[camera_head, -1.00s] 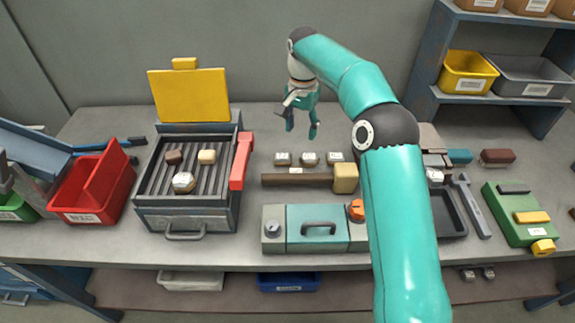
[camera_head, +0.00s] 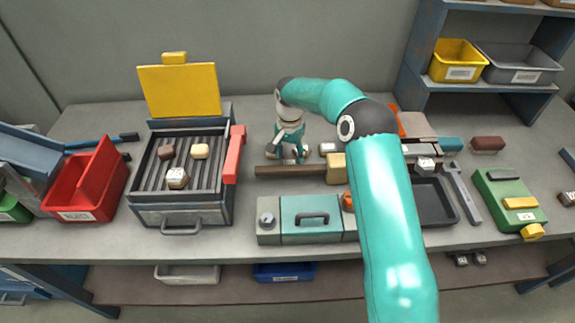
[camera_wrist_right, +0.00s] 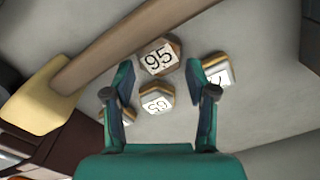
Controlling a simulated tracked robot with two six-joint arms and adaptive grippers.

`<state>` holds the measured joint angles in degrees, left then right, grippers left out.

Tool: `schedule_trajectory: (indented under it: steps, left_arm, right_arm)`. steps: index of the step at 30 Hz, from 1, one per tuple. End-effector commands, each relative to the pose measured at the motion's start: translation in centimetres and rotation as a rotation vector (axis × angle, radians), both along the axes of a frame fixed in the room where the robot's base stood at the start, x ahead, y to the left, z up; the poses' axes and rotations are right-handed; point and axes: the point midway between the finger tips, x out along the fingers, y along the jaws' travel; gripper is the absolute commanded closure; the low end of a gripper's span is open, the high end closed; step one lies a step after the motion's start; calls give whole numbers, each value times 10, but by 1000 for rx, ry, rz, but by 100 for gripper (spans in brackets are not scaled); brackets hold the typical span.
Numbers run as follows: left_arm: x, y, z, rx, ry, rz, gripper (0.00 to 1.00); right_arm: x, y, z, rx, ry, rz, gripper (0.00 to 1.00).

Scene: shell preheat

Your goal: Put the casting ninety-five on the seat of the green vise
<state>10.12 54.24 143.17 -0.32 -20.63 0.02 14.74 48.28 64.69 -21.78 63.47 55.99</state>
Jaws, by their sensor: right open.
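The casting marked 95 (camera_wrist_right: 159,57) lies on the bench, a dark-sided block with a white label, just beyond my open right fingertips (camera_wrist_right: 160,82) in the wrist view. My right gripper (camera_head: 288,156) points down behind the mallet in the head view and hides this casting there. A casting with an upside-down label (camera_wrist_right: 156,101) lies between the fingers in the wrist view, and another (camera_wrist_right: 217,70) is partly behind one finger. The green vise (camera_head: 508,203), seemingly the green block with dark and yellow bars, lies at the far right. My left gripper is out of view.
A mallet (camera_head: 290,171) lies just in front of the castings. A teal case (camera_head: 309,218) stands nearer the front edge. A grill (camera_head: 182,213) holding several small blocks and a red bin (camera_head: 85,190) are at left.

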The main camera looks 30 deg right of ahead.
Motion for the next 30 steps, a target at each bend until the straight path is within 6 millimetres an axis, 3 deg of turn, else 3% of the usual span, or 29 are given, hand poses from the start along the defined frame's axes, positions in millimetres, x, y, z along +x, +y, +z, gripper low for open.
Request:
schedule_trajectory:
  steps: [6,14,23,30]
  left_arm:
    - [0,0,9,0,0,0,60]
    - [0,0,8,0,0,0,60]
    - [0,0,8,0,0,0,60]
    - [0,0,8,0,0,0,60]
  right_arm:
    - [0,0,-25,1,2,0,43]
    - [0,0,-28,0,-1,0,43]
    - [0,0,-27,0,-1,0,92]
    - [0,0,-26,0,-1,0,92]
